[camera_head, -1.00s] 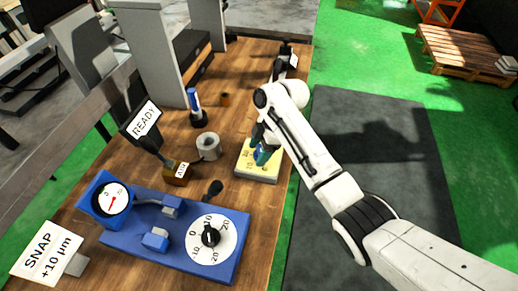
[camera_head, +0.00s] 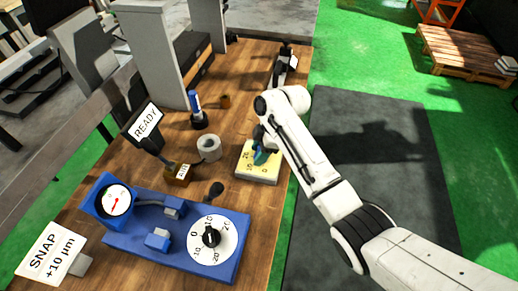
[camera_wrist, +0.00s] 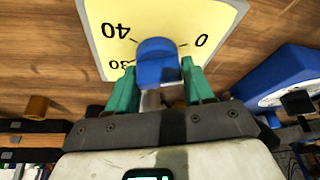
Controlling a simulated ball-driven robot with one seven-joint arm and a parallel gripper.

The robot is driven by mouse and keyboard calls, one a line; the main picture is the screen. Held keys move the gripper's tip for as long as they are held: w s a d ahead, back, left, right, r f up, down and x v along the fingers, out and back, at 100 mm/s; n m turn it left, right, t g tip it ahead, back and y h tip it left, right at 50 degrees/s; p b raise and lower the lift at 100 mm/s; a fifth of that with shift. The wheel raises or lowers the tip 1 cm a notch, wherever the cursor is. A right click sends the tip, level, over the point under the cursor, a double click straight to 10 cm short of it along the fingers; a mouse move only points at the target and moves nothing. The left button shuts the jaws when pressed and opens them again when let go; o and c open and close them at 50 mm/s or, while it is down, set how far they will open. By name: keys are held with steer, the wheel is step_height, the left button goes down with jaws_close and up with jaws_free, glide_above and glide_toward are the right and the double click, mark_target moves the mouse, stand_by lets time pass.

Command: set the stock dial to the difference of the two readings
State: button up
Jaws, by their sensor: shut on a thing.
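The stock dial is a yellow plate (camera_head: 258,171) with black numbers, lying near the right edge of the table. Its face (camera_wrist: 110,48) fills the top of the wrist view, with 40 at left and 0 at right of the knob. My gripper (camera_wrist: 160,84) points at this dial, its teal fingers shut on the blue knob (camera_wrist: 157,60). In the head view my gripper (camera_head: 263,152) covers part of the plate and the knob. A blue gauge (camera_head: 116,201) with a red needle and a white dial (camera_head: 216,257) with a black knob share a blue base.
A SNAP +10 µm sign (camera_head: 52,250) stands at the lower left. A READY sign (camera_head: 146,120), a grey ring (camera_head: 209,148), a brass block (camera_head: 178,176) and a blue-topped post (camera_head: 196,105) stand left of the yellow plate. Bare wood lies between them.

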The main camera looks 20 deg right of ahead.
steer(key=m+t+p, duration=0.1)
steer(key=m, duration=0.1)
steer(key=m+h+p, duration=0.1)
steer(key=m+p, duration=0.1)
steer(key=m, duration=0.1)
steer(key=shift+r+m+t, duration=0.15)
steer(key=shift+m+t, duration=0.15)
steer(key=shift+t, duration=0.1)
steer(key=shift+w+d+m+t+h+p, duration=0.1)
steer(key=shift+m+t+h+p, duration=0.35)
steer(key=shift+m, duration=0.65)
steer(key=shift+w+d+m+t+h+p, duration=0.2)
steer(key=shift+m+p, duration=0.3)
steer(key=shift+m, duration=0.6)
steer(key=shift+s+a, duration=0.15)
steer(key=o, duration=1)
steer(key=v, duration=1)
steer(key=shift+s+r+b, duration=0.1)
steer(key=shift+r+b, duration=0.2)
steer(key=shift+b, duration=0.1)
